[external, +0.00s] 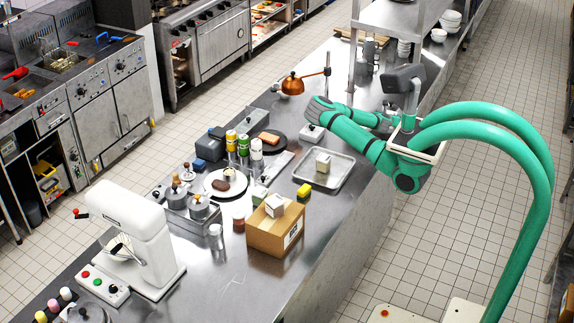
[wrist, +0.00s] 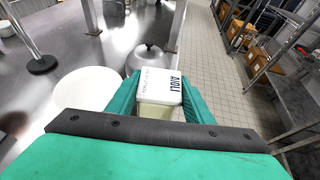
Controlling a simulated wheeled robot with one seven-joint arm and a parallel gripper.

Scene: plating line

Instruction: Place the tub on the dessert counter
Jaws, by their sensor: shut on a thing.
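In the wrist view my gripper (wrist: 160,92) is shut on a tub (wrist: 161,80) with a white lid marked AIOLI and a pale body. The green fingers press its two sides. In the external view the tub and fingertips cannot be made out; my arm and column cover that area. A long steel counter (external: 247,291) runs beside me, and its top shows in the wrist view (wrist: 118,25). No sign marks which part is the dessert counter. In the wrist view a grey dome lid (wrist: 146,60) stands just beyond the tub, with a white round plate (wrist: 85,92) to the left.
Shelf posts (external: 354,52) rise from the counter's far end. A copper lamp (external: 291,85), a tray (external: 339,176) with a pale block, a cardboard box (external: 262,238), bottles and a white mixer (external: 135,235) crowd the counter. The aisle floor (wrist: 205,50) at right is clear.

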